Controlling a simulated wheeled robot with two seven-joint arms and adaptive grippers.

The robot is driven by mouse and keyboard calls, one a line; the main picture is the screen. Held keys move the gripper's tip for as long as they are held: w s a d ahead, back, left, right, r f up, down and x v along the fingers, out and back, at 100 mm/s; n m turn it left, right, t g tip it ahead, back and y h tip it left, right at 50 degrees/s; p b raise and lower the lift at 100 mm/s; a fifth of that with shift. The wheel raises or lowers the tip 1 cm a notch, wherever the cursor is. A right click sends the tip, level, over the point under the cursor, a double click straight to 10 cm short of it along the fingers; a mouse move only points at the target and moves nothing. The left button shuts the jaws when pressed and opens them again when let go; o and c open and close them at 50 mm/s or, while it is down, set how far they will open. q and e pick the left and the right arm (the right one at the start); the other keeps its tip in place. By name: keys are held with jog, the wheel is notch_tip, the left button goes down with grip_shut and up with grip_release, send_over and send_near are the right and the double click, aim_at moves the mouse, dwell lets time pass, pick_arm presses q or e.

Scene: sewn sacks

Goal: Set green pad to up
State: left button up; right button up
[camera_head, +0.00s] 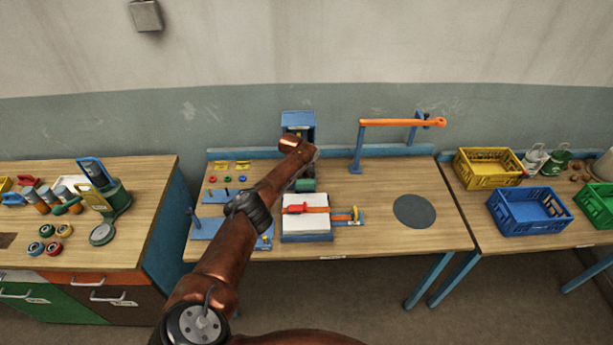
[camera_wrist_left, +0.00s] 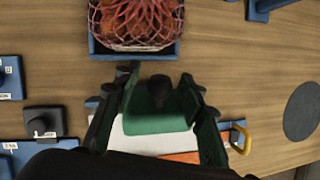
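The green pad (camera_head: 305,185) sits at the back edge of a white-topped block (camera_head: 306,228) on the middle table. In the left wrist view the green pad (camera_wrist_left: 158,125) lies between my fingers, with a black knob (camera_wrist_left: 160,90) at its far side. My left gripper (camera_wrist_left: 160,78) is open, one finger on each side of the pad and knob; I cannot tell whether they touch. In the head view my left arm hides most of the gripper and part of the pad. My right gripper is not in view.
An orange bar (camera_head: 398,122) on blue posts is to the right. Blue plates with small parts lie left. The table around the grey disc (camera_head: 414,211) is clear.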

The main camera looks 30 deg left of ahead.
pick_arm(q)
jog(key=v, duration=1.2)
dwell(0.6)
